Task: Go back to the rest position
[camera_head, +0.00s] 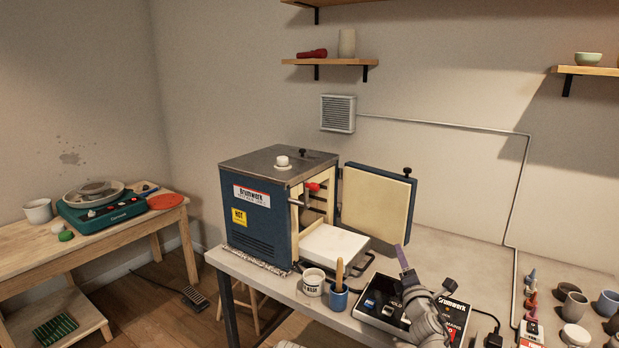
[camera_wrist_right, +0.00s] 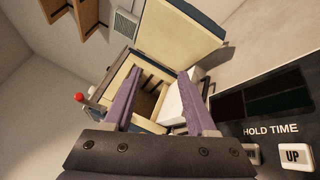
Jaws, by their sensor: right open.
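My right gripper (camera_head: 403,258) is at the front right of the bench, over the control box (camera_head: 372,306). Its purple fingers also show in the right wrist view (camera_wrist_right: 160,80), spread apart with nothing between them. They point toward the open kiln, well short of it. The blue kiln (camera_head: 255,215) stands on the bench with its door (camera_head: 376,208) swung open to the right. A white slab (camera_head: 334,246) sticks out of its front. In the wrist view the kiln chamber (camera_wrist_right: 150,103) is behind the fingers. My left gripper is not in view.
A cup marked with text (camera_head: 313,283) and a blue pot with a wooden handle (camera_head: 338,297) stand at the bench's front edge. Several small pots (camera_head: 574,306) and bottles stand at the right. A wooden table (camera_head: 105,240) with a pottery wheel is at the left.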

